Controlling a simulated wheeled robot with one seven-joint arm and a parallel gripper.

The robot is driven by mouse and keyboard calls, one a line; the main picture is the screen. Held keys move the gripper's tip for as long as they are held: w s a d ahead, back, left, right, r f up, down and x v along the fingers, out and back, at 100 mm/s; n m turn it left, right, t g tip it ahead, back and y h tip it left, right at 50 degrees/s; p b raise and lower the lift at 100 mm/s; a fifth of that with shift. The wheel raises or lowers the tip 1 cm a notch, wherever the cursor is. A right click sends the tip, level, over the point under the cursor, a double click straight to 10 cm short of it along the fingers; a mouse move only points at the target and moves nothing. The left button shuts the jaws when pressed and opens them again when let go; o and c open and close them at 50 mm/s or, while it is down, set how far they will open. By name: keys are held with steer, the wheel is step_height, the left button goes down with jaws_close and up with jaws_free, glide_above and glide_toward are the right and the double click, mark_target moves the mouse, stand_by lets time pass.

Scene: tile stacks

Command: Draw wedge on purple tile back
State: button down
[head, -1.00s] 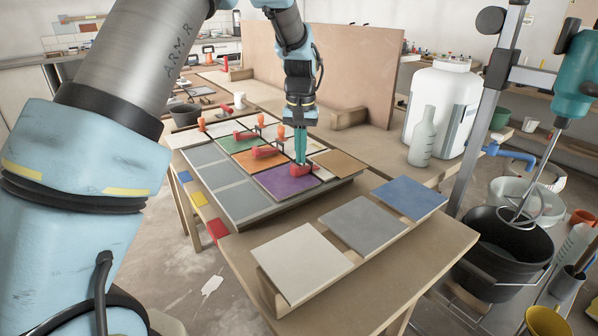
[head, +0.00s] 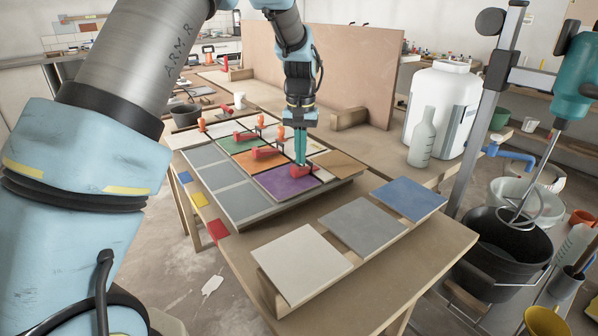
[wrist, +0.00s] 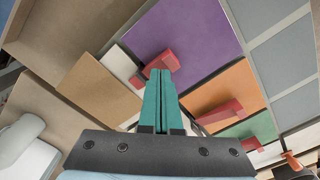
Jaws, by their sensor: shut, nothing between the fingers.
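The purple tile (head: 286,181) lies on the tiled board on the table, and it also shows in the wrist view (wrist: 185,32). A red wedge (head: 301,174) sits at its back right edge; in the wrist view the wedge (wrist: 159,66) lies along the tile's edge. My gripper (head: 301,161) points down just above and beside this wedge. Its teal fingers (wrist: 158,74) are shut together with nothing between them. The fingertips hide a little of the wedge, and I cannot tell whether they touch it.
An orange tile (head: 254,156) and a green tile (head: 232,143) lie behind, with more red wedges and orange clips on them. A brown tile (head: 338,161) lies to the right. White, grey and blue tiles rest on a rack in front. A tan panel (head: 335,75) stands behind.

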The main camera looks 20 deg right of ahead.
steer(key=shift+s+a+r, duration=0.2)
steer(key=shift+a, duration=0.75)
steer(key=shift+s+a+r, duration=0.15)
steer(key=shift+a+r, duration=0.1)
steer(key=shift+a, duration=0.75)
steer(key=shift+s+a+r, duration=0.2)
steer(key=shift+a, duration=0.75)
step_height(320, 180, up, 6)
steer(key=p, duration=0.4)
steer(key=shift+d+p, duration=0.2)
steer(key=shift+p, duration=0.2)
stand_by(0.3)
step_height(320, 180, up, 11)
steer(key=b, duration=0.2)
steer(key=a+f+n, duration=0.1)
steer(key=a+f, duration=0.2)
steer(key=a, duration=0.5)
steer(key=a+f+n, duration=0.2)
steer(key=a+f, duration=0.1)
steer(key=a, duration=0.5)
steer(key=s+a+f+n, duration=0.1)
steer(key=s+a+f, duration=0.2)
steer(key=s+a, duration=0.2)
steer(key=s+a+f+n+t, duration=0.1)
steer(key=s+a+f, duration=0.3)
steer(key=a, duration=0.6)
steer(key=shift+s+a+f+n+t, duration=0.2)
steer(key=shift+s+n+t, duration=0.1)
steer(key=shift+s, duration=0.15)
